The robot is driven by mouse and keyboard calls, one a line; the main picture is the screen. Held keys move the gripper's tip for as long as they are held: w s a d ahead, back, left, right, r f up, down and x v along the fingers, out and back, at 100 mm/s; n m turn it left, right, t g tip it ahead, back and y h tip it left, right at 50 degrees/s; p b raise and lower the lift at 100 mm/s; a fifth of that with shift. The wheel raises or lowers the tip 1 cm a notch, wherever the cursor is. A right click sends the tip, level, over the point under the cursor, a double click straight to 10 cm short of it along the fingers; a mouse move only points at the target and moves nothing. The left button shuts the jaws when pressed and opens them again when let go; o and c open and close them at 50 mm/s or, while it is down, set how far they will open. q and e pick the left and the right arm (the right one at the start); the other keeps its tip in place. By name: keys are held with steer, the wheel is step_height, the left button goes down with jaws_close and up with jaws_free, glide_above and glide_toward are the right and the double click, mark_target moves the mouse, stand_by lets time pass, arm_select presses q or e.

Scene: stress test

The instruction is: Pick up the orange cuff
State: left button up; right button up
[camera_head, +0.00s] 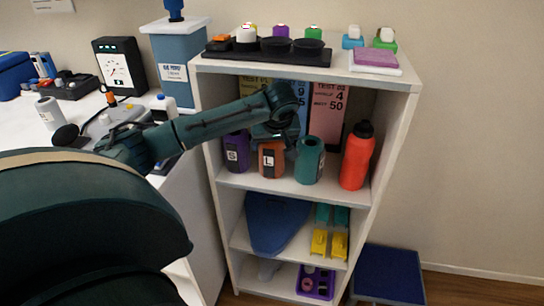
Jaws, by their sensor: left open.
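The orange cuff (271,161), a rolled cylinder with a white "L" label, stands on the shelf unit's upper inner shelf (330,194). It stands between a purple cuff (237,152) with an "S" label and a teal cuff (309,160). My left arm comes in from the left and bends down in front of the shelf. My left gripper (276,140) is open at the top of the orange cuff and partly hides its upper edge. I cannot tell whether they touch. My right gripper is not in view.
A red bottle (356,157) stands right of the teal cuff. Cards stand behind the cuffs. The shelf unit's top board (338,75) is close above my left gripper and holds a black tray (268,54). A blue step (389,274) stands on the floor at right.

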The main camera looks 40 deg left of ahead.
arm_select(q)
steer(key=shift+w+a+f, duration=0.2)
steer(key=shift+w+a, duration=0.15)
steer(key=shift+a, duration=0.1)
steer(key=shift+w+a+f, duration=0.1)
steer(key=shift+f, duration=0.25)
steer(key=c, duration=0.8)
steer(key=shift+r, duration=0.15)
